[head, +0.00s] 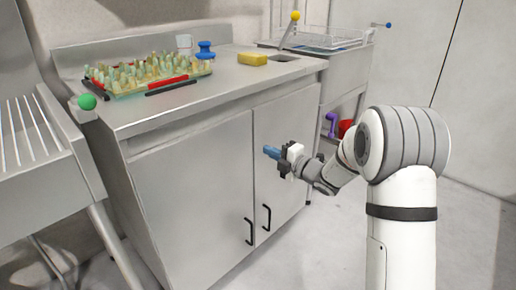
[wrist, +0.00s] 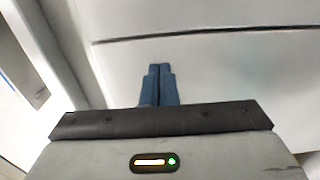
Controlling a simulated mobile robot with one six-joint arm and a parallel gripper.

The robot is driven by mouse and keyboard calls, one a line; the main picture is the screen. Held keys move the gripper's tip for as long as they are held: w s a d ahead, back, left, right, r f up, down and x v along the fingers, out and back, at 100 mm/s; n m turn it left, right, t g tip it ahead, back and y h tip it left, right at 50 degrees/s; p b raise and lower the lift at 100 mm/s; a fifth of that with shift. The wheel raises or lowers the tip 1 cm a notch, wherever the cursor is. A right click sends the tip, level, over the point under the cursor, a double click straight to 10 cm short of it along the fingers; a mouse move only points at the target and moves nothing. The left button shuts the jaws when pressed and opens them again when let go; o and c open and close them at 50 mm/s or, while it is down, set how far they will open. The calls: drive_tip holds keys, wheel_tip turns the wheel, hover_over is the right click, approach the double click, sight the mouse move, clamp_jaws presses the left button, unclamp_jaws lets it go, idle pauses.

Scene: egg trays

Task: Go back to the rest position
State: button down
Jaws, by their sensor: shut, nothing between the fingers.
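My gripper (head: 268,152) is in front of the steel cabinet doors, below the counter's front edge, in the head view. Its blue fingers point left toward the cabinet. In the wrist view the two blue fingers (wrist: 159,70) are pressed together with nothing between them. My arm is folded out from its white column at the right of the head view.
On the steel counter (head: 225,85) stand a tray of pale upright items (head: 120,93), a yellow sponge (head: 252,59) and a blue object (head: 205,50). The cabinet has black handles (head: 266,217). Shelving with a dish rack (head: 325,42) stands behind. Open floor lies to the right.

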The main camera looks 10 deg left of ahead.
drive_tip(key=p+v, duration=0.1)
drive_tip(key=v, duration=0.6)
drive_tip(key=s+d+r+m+t+h+p, duration=0.1)
drive_tip(key=s+d+r+m+h+p, duration=0.2)
drive_tip(key=d+r+m+h+p, duration=0.65)
drive_tip(key=s+d+r+m+h+p, duration=0.4)
drive_tip(key=r+m+p, duration=0.4)
drive_tip(key=r, duration=0.4)
drive_tip(key=s+r+m+g+p, duration=0.3)
drive_tip(key=s+p, duration=0.2)
drive_tip(key=s, duration=0.3)
drive_tip(key=s+d+r+m+g+p, duration=0.1)
drive_tip(key=s+r+m+g+p, duration=0.2)
drive_tip(key=s, duration=0.6)
drive_tip(key=s+r+m+g+h+p, duration=0.1)
drive_tip(key=s+r+m+g+p, duration=0.2)
drive_tip(key=s, duration=0.6)
wheel_tip(320, 180, up, 2)
drive_tip(key=m+p, duration=0.2)
drive_tip(key=p, duration=0.1)
drive_tip(key=shift+d+r+p, duration=0.15)
drive_tip(key=shift+p, duration=0.2)
drive_tip(key=shift+s, duration=0.15)
